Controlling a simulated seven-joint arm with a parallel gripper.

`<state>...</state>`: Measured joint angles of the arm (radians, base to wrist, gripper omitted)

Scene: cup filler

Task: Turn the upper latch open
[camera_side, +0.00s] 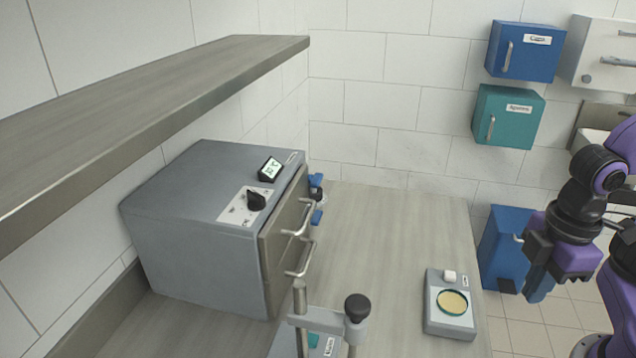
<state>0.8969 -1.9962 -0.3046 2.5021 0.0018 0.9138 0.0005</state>
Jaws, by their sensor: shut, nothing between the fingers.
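The grey box-shaped machine (190,225) stands on the counter under the shelf. At the far edge of its metal front are two small blue latch parts. The upper latch (316,180) sits above the lower latch (317,217), with a dark piece between them. They are small and partly hidden, so their exact turn is hard to tell. My gripper (538,288) is shut and empty at the right, beyond the counter's right edge. It points down, far from the latches and touching neither.
Two bar handles (298,218) stick out from the machine's front. A stand with a black knob (357,308) rises in the foreground. A small scale-like device (434,313) with a round dish sits near the counter's right edge. The counter's middle (400,240) is clear. A shelf (150,95) overhangs the left.

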